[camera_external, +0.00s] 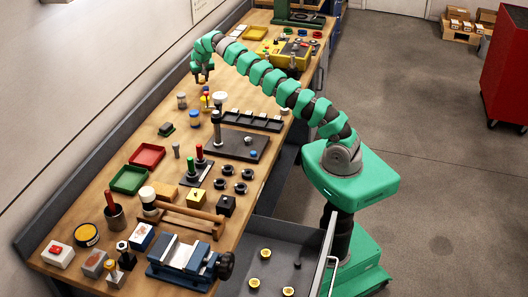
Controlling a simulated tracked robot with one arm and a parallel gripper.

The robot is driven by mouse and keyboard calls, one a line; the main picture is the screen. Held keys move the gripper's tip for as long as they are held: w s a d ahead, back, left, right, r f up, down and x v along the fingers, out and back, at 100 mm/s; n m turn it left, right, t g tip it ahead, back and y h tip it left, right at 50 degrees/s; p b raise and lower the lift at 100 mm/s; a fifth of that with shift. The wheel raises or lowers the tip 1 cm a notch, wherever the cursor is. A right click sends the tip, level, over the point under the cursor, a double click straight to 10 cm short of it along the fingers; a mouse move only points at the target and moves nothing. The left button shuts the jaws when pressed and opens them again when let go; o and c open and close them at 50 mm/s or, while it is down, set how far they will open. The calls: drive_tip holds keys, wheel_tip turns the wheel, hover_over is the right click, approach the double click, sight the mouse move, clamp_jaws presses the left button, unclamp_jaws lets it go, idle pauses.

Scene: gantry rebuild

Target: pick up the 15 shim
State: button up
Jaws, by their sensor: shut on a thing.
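My gripper (203,79) is at the end of the green arm, over the far left part of the workbench near the wall. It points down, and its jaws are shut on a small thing. The held thing is too small to make out, so I cannot tell whether it is the 15 shim. I cannot read any number in this view. A black rack (238,117) with several compartments and pale labels lies to the right of and nearer than the gripper. I cannot make out its contents.
Small jars (182,101) and a white-topped item (220,97) stand just below the gripper. A black plate with a post (240,150), red tray (147,156), green tray (129,180) and vise (187,262) are nearer. A yellow case (283,52) lies beyond, right of the gripper.

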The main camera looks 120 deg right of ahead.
drive_tip(key=shift+s+a, duration=0.1)
drive_tip(key=shift+a, duration=0.15)
drive_tip(key=shift+s+a+r, duration=0.15)
drive_tip(key=shift+s+a, duration=0.1)
drive_tip(key=shift+a, duration=0.15)
drive_tip(key=shift+s+a+b, duration=0.1)
drive_tip(key=shift+a+b, duration=0.25)
drive_tip(key=shift+a, duration=0.2)
drive_tip(key=shift+s+a+r, duration=0.2)
drive_tip(key=shift+s+a, duration=0.75)
drive_tip(key=shift+a, duration=1.05)
drive_tip(key=shift+s+a+r, duration=0.2)
drive_tip(key=shift+s+a, duration=0.75)
drive_tip(key=shift+a, duration=1.05)
drive_tip(key=shift+s+a+r, duration=0.2)
drive_tip(key=shift+s+a, duration=0.75)
drive_tip(key=shift+a, duration=1.05)
